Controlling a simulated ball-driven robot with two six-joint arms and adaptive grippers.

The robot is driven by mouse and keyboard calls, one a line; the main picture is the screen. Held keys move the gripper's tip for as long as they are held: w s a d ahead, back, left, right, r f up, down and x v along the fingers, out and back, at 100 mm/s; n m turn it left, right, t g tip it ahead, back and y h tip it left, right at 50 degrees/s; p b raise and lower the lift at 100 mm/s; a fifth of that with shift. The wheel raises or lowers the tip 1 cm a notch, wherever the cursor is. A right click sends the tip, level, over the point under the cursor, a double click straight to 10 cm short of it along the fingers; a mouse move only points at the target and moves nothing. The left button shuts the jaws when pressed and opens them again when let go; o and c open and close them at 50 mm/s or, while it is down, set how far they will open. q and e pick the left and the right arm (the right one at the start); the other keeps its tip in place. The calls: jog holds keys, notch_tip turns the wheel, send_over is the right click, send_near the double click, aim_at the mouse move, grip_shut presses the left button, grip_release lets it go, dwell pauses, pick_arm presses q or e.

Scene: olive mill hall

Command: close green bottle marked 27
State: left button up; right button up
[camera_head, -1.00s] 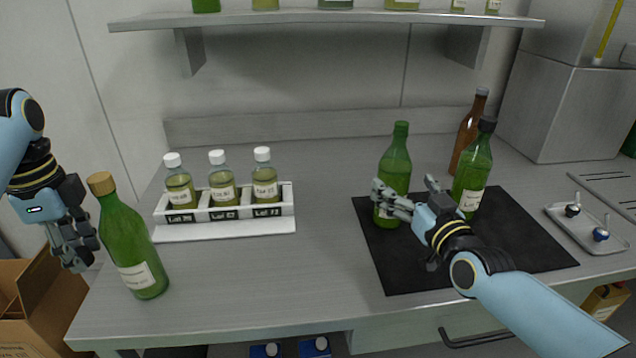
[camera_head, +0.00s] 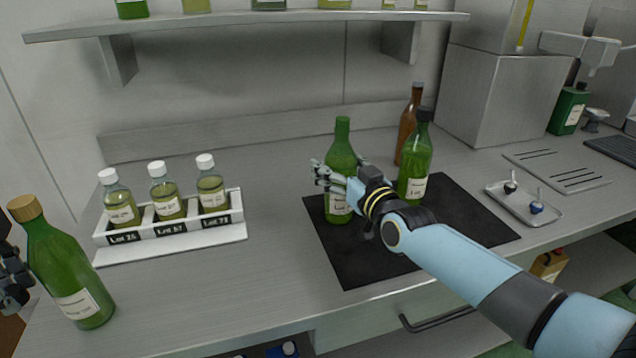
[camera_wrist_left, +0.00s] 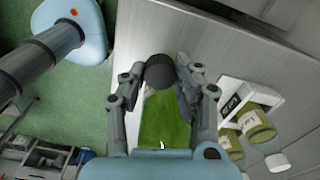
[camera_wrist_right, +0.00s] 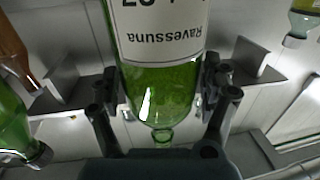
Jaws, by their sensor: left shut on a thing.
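A green bottle (camera_head: 341,152) with no cap on its mouth stands upright on the black mat. My right gripper (camera_head: 335,180) is around its body, one finger on each side, with no clear grip. In the right wrist view the bottle (camera_wrist_right: 160,85) shows upside down between the fingers, its label partly cut off and the number not clearly readable. My left gripper (camera_head: 12,280) is at the left edge, mostly out of the head view. In the left wrist view it is shut on a dark round cap (camera_wrist_left: 158,72). A bright green surface below it is unclear.
A green bottle with a cork-coloured top (camera_head: 65,265) stands beside my left gripper. A white rack (camera_head: 170,240) holds three small jars. A black-capped green bottle (camera_head: 415,160) and a brown bottle (camera_head: 407,125) stand close behind my right gripper. A tray (camera_head: 525,203) lies at the right.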

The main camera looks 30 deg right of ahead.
aim_at(348, 152)
jog(key=c, duration=1.4)
jog(key=shift+r, duration=0.1)
jog(key=shift+c, duration=0.3)
pick_arm(q)
jog(key=shift+r, duration=0.15)
pick_arm(e)
jog(key=shift+r, duration=0.2)
